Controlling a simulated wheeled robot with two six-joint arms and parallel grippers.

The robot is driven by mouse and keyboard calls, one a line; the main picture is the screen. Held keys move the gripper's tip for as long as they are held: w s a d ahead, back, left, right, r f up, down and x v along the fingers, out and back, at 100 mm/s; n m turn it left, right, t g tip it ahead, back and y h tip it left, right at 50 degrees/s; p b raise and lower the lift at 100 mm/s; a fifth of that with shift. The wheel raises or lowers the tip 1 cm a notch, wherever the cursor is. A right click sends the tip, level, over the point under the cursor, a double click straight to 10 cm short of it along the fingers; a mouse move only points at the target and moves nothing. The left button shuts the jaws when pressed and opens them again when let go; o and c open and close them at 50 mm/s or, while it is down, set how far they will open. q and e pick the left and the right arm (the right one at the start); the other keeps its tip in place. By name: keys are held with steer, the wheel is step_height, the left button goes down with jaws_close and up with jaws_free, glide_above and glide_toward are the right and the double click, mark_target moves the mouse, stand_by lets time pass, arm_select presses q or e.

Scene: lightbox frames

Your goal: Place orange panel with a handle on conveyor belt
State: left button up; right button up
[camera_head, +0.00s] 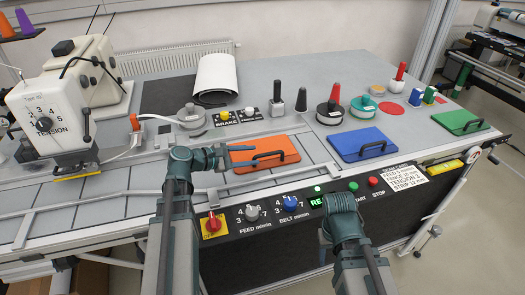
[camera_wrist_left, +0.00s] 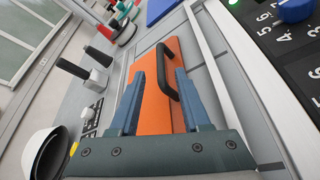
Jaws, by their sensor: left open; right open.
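The orange panel (camera_head: 250,167) lies flat on the machine's grey top, right of my left gripper. Its black handle (camera_head: 290,155) stands up toward its right side. My left gripper (camera_head: 256,155) is open over the panel's left part, its fingers pointing toward the handle. In the left wrist view the fingers (camera_wrist_left: 157,73) are spread over the orange panel (camera_wrist_left: 152,115), with the black handle (camera_wrist_left: 169,75) ahead between them; nothing is held. My right gripper (camera_head: 343,205) is in front of the control panel; its fingertips are hard to make out. A grey segmented conveyor surface (camera_head: 110,207) runs left.
A blue panel (camera_head: 362,144) and a green panel (camera_head: 461,122), both with handles, lie to the right. The tension machine (camera_head: 45,115) stands at left. Knobs and buttons line the front face (camera_head: 265,240).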

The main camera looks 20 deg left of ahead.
arm_select(q)
steer(key=shift+p+v, duration=0.45)
steer(key=shift+v, duration=1.65)
arm_select(e)
steer(key=shift+r, duration=0.65)
